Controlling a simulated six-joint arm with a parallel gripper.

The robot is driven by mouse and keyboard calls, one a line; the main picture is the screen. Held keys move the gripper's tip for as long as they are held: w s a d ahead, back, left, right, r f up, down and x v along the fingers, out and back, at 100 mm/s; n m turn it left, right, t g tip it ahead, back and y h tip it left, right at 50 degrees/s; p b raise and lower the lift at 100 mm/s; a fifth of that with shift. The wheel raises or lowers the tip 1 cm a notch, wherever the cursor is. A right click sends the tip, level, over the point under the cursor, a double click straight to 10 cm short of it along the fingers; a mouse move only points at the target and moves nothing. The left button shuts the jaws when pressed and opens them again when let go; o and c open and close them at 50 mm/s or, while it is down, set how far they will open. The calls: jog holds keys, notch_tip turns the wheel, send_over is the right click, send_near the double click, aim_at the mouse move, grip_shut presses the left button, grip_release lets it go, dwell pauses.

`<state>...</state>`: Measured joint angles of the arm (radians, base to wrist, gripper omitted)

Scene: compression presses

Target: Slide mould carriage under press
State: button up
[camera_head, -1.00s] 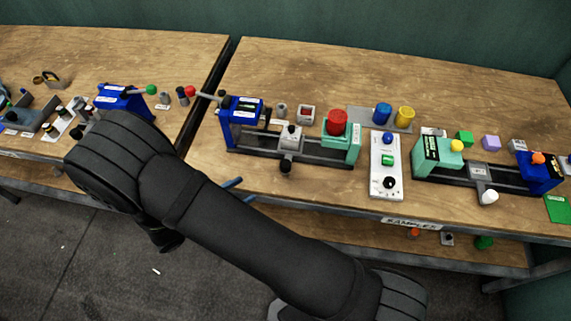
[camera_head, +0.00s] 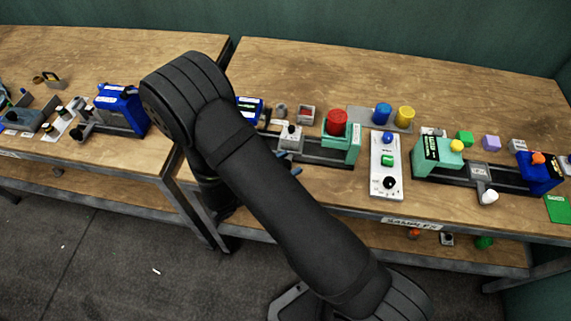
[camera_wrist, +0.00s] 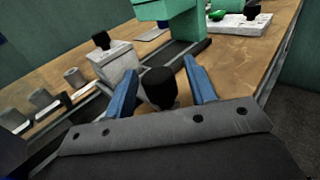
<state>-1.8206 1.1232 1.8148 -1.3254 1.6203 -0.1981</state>
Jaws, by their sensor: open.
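The mould carriage (camera_head: 291,138) is a pale grey block with a black knob on top. It sits on a dark rail between a blue press (camera_head: 249,105) at left and a teal press (camera_head: 354,138) with a red dome at right. In the wrist view the carriage (camera_wrist: 122,66) is just beyond my gripper (camera_wrist: 160,70). My blue fingers are open, one on each side of a black handle knob (camera_wrist: 158,84), with no clear contact on it.
A white control panel (camera_head: 386,187) stands right of the teal press. Further right is another rail with a grey carriage (camera_head: 480,171). Small grey cylinders (camera_wrist: 74,77) stand behind the rail. The left table (camera_head: 40,63) holds another blue press.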

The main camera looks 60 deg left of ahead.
grip_shut()
jog(key=s+a, duration=0.9)
jog(key=shift+c, duration=0.2)
grip_release()
jog(key=shift+o, duration=0.2)
